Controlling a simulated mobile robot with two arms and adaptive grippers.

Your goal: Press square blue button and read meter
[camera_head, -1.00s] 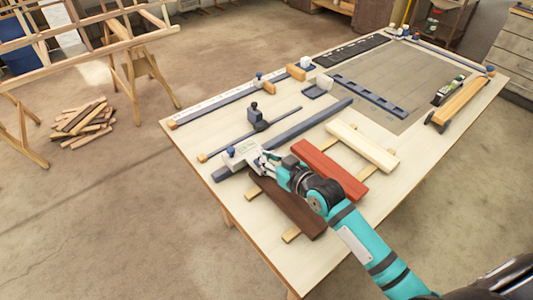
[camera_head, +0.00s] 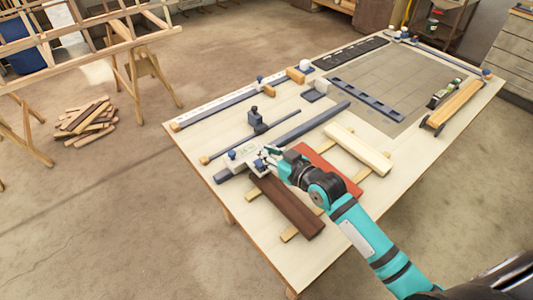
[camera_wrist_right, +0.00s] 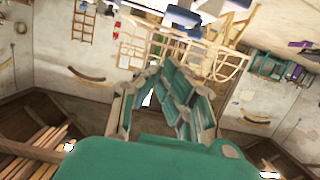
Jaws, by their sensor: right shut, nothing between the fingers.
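A pale grey-white box (camera_head: 238,161) with a dark blue knob sits on a blue-grey bar at the left edge of the table in the head view. A square blue button and a meter face cannot be made out there. My right gripper (camera_head: 264,156) is shut and empty, with its fingertips close at the box's right side; whether they touch it I cannot tell. In the wrist view the right fingers (camera_wrist_right: 163,100) show in teal, with white and blue parts (camera_wrist_right: 182,14) beyond them at the top edge. My left gripper is in neither view.
A dark brown lath (camera_head: 288,207), a red lath (camera_head: 336,169) and a cream lath (camera_head: 358,149) lie on strips near my right arm. A dark upright clamp (camera_head: 256,121) stands behind the box. The table (camera_head: 205,140) has a dark gridded panel (camera_head: 385,92) at the back.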

